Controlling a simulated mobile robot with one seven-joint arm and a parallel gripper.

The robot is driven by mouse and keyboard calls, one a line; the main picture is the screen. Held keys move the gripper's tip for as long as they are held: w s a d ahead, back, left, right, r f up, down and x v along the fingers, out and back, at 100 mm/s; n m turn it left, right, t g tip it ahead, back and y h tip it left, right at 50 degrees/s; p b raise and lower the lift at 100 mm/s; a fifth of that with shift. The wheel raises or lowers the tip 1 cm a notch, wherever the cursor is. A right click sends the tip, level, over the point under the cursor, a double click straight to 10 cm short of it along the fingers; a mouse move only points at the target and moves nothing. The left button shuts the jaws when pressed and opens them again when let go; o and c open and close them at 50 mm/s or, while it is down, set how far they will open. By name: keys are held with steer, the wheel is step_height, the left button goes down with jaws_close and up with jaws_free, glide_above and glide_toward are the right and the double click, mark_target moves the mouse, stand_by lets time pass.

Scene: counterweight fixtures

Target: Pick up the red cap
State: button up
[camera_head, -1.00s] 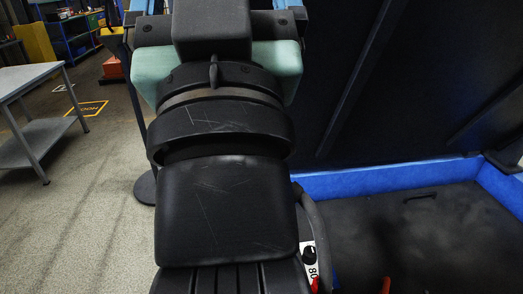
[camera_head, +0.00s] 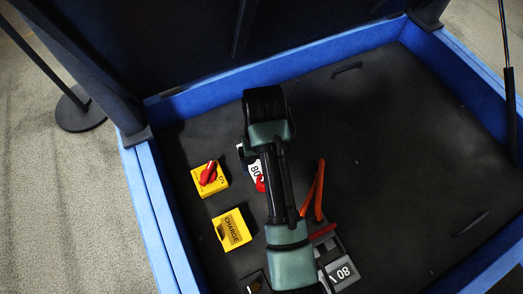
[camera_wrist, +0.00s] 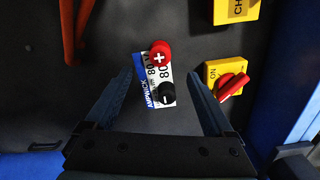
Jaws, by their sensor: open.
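The red cap (camera_wrist: 159,53), round with a white plus mark, stands on a white and blue printed label in the wrist view. A black cap (camera_wrist: 167,94) with a minus mark stands close to it. My gripper (camera_wrist: 163,82) is open and empty. Its fingers spread to the left and right of the label, with the black cap between them in the picture and the red cap further up. In the head view the red cap (camera_head: 260,184) shows beside my arm, which hides part of the label. My fingers are not clear there.
A yellow block with a red rotary switch (camera_head: 209,178) and a yellow CHARGE block (camera_head: 232,230) sit left of my arm. Orange-red handles (camera_head: 319,190) and a grey block marked 80 (camera_head: 341,272) lie right. Blue walls (camera_head: 290,66) surround the dark floor.

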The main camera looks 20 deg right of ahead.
step_height(320, 180, down, 10)
steer(key=shift+r+p, duration=0.25)
steer(key=shift+p, duration=0.2)
steer(key=c, duration=0.9)
step_height(320, 180, up, 10)
steer(key=shift+r, duration=0.1)
